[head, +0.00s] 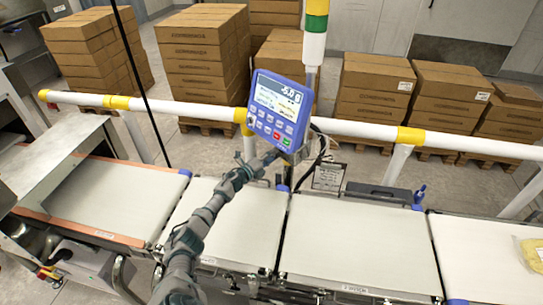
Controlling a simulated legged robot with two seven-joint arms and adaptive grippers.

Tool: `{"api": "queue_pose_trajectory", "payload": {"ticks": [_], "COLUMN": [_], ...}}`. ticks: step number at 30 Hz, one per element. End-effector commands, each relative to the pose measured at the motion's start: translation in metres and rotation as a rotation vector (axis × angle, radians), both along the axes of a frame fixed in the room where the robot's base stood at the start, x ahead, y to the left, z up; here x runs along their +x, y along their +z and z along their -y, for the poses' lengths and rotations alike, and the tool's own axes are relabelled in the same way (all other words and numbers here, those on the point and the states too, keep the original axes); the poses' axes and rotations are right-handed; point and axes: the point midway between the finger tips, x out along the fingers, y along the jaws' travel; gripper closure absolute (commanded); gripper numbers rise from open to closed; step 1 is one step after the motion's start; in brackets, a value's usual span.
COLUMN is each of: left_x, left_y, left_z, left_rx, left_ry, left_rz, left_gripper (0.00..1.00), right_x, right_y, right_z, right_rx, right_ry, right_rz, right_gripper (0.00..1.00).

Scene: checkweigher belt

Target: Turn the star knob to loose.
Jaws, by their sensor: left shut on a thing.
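My left gripper (272,157) is at the lower edge of the blue display unit (279,112), beside the upright post that carries it. Its fingers are shut on a small part there, which I take to be the star knob. The knob is hidden behind the fingers, so its shape and how far it is turned cannot be seen. My left arm reaches up to it from the bottom of the head view, over the belts. My right gripper is not in view.
A white and yellow rail (355,129) runs behind the belts. A signal tower (315,32) rises by the display. A pale belt (355,240) lies right of my arm, with a yellow pack (532,250) at far right. Stacked cartons (200,55) stand behind.

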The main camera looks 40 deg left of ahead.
Motion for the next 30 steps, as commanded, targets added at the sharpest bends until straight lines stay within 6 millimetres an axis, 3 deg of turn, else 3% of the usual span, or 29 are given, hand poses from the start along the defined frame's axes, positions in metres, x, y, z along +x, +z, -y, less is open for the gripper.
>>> {"api": "queue_pose_trajectory", "payload": {"ticks": [8, 18, 30], "left_x": [-0.001, -0.001, -0.001], "left_y": [-0.003, -0.005, -0.007], "left_z": [-0.001, -0.001, -0.001], "left_rx": [-0.254, -0.497, -0.616], "left_ry": [0.006, 0.006, 0.006], "left_rz": [-0.031, -0.054, -0.067], "left_gripper": [0.91, 0.91, 0.91], "right_x": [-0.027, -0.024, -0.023], "right_y": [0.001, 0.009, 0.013], "right_z": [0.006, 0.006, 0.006], "right_rx": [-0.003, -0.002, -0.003], "right_ry": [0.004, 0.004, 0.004], "right_rz": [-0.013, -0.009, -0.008], "right_gripper": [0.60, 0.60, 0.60]}}
